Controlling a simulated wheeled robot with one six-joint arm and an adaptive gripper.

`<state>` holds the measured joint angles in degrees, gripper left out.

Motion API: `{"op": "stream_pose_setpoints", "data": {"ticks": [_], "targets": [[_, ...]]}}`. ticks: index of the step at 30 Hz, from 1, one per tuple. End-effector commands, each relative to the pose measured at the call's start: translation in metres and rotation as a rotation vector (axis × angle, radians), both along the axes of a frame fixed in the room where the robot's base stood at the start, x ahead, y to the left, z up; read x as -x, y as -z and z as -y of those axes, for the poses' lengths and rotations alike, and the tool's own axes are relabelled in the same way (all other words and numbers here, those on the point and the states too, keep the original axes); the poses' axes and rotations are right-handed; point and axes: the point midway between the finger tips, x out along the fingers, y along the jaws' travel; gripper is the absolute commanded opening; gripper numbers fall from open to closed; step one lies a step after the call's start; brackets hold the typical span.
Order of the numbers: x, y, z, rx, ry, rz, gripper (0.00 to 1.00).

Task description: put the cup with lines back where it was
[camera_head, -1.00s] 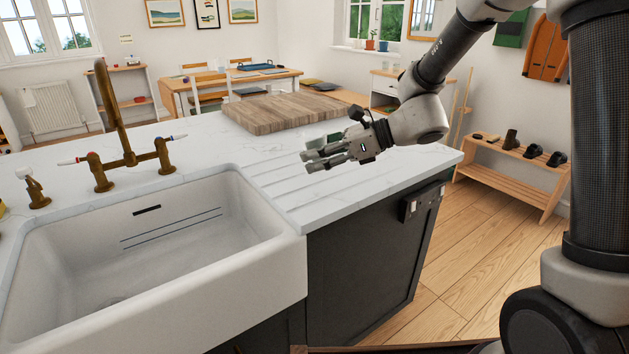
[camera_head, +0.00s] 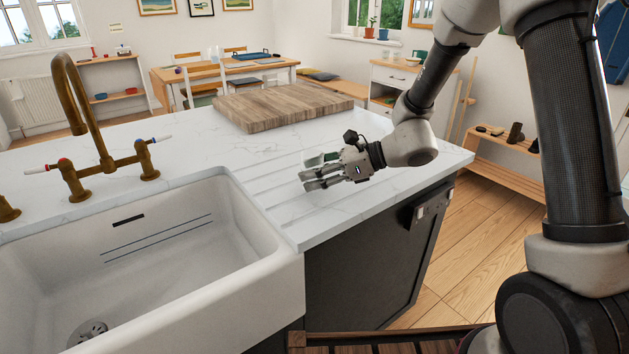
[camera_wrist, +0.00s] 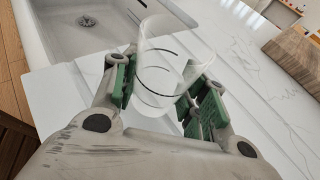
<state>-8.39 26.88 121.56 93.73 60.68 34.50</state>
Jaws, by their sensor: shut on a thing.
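My gripper (camera_head: 316,171) is over the grooved draining area of the white worktop, right of the sink. In the wrist view, my gripper (camera_wrist: 158,100) is shut on a clear cup with dark lines (camera_wrist: 160,62) held between its green finger pads. The cup is see-through and looks tilted in this view. In the head view the cup is hard to make out at the fingers. I cannot tell whether its base touches the worktop.
The white sink (camera_head: 190,304) is left of the gripper, with a brass tap (camera_head: 90,120) behind it. A thick wooden board (camera_head: 283,106) lies on the worktop (camera_head: 190,140) beyond the gripper. The worktop's front edge is close below the hand.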

Motion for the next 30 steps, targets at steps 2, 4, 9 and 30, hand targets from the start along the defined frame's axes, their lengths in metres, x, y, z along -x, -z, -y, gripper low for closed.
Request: {"op": "stream_pose_setpoints", "data": {"ticks": [2,4,9,30], "targets": [[0.000,0.013,0.000,-0.001,0.002,-0.005,0.12],[0.000,0.019,0.000,0.000,0.001,-0.002,0.12],[0.000,0.020,0.000,-0.001,0.000,0.000,0.12],[0.000,0.020,0.000,-0.001,0.001,0.001,0.65]]}}
